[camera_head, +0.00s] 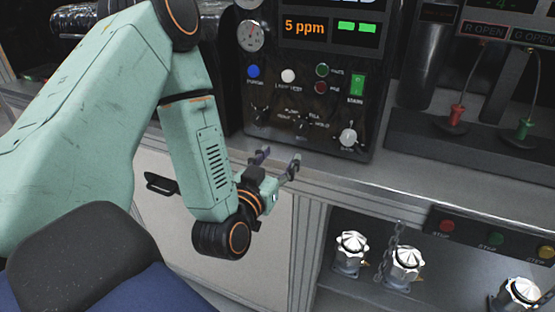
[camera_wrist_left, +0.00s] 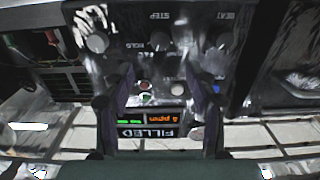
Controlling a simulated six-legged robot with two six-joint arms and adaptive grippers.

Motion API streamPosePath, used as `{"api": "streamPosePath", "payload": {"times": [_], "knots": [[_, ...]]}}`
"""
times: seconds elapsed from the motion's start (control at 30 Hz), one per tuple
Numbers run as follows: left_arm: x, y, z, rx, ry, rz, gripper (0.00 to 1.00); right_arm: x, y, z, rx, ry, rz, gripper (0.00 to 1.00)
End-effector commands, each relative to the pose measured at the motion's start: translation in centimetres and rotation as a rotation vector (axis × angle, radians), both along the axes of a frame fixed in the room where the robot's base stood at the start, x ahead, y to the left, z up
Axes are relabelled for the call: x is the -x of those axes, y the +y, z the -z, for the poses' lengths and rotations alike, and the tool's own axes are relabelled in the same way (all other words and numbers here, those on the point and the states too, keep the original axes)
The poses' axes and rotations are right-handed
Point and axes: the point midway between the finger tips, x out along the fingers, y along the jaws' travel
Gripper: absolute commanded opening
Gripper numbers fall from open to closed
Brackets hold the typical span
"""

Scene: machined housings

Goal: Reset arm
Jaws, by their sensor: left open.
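My left arm comes in from the left in the head view. Its gripper (camera_head: 277,163) is open and empty, with its two fingers apart in front of the lower part of a black control panel (camera_head: 262,105). In the left wrist view, the open fingers (camera_wrist_left: 160,95) frame the same panel, which appears upside down. I cannot tell the exact gap between the fingertips and the panel, but nothing is between the fingers. The panel carries an orange "5 ppm" display (camera_head: 304,28), a blue button (camera_head: 253,71), a green switch (camera_head: 357,85) and several knobs. My right gripper is not in view.
A grey bench edge (camera_head: 420,190) runs below the panel. Silver valve knobs (camera_head: 407,262) stand on a lower shelf at the right, by a strip of coloured buttons (camera_head: 495,238). Red (camera_head: 455,115) and green (camera_head: 523,129) plugs with cables stand at the upper right.

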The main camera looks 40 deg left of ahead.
Motion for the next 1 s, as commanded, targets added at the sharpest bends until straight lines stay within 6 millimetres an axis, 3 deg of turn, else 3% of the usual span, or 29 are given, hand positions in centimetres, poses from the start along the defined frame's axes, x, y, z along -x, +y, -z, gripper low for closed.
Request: {"api": "streamPosePath", "payload": {"times": [0.67, 0.77, 0.87, 1.0], "knots": [[0.3, -0.2, 0.3, 0.020, 0.010, 0.006, 0.57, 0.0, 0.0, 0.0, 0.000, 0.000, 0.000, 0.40], [0.3, -0.7, 2.2, 0.073, 0.087, 0.024, 0.57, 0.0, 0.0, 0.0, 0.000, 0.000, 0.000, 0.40], [0.9, -1.7, 5.7, 0.158, 0.239, 0.050, 0.57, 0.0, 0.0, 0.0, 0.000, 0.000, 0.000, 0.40], [3.8, -4.5, 13.6, 0.257, 0.534, 0.099, 0.57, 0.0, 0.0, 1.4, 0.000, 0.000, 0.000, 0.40]]}}
